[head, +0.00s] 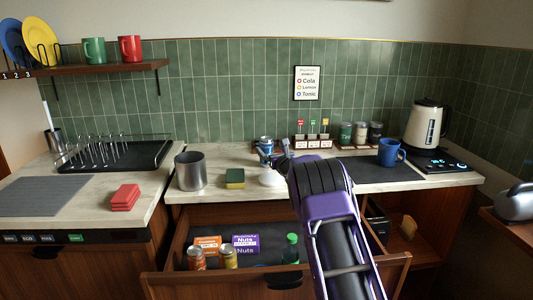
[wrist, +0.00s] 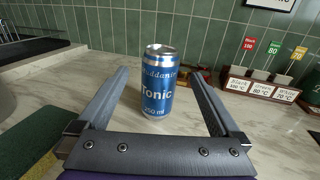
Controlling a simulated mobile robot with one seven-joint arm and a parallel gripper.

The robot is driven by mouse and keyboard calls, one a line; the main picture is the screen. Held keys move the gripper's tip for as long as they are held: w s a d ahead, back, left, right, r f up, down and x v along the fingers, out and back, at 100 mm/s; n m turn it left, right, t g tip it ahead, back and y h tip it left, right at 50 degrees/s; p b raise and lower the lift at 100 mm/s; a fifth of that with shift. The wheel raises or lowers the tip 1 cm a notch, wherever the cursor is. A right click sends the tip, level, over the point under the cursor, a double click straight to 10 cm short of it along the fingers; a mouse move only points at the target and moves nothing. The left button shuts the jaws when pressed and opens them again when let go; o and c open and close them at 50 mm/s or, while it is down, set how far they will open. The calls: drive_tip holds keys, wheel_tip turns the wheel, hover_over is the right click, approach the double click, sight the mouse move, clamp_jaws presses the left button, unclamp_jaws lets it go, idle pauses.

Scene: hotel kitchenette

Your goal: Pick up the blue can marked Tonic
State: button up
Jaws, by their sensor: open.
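The blue can marked Tonic (wrist: 157,85) stands upright on the counter in the wrist view. Its label shows "Tonic" and "250 ml", and its top is silver. My gripper (wrist: 160,80) is open, with one finger on each side of the can. There is a visible space between the can and each finger. In the head view the can (head: 265,144) is small and partly hidden by the end of my arm.
Labelled tea boxes (wrist: 259,90) stand right of the can. A green sponge (head: 235,178) and a metal canister (head: 190,171) are to the left. An open drawer (head: 200,288) below holds cans, boxes and a green bottle. A blue mug (head: 389,152) stands right.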

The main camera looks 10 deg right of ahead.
drive_tip(key=shift+p+x, duration=0.4)
drive_tip(key=shift+x, duration=2.15)
clamp_jaws()
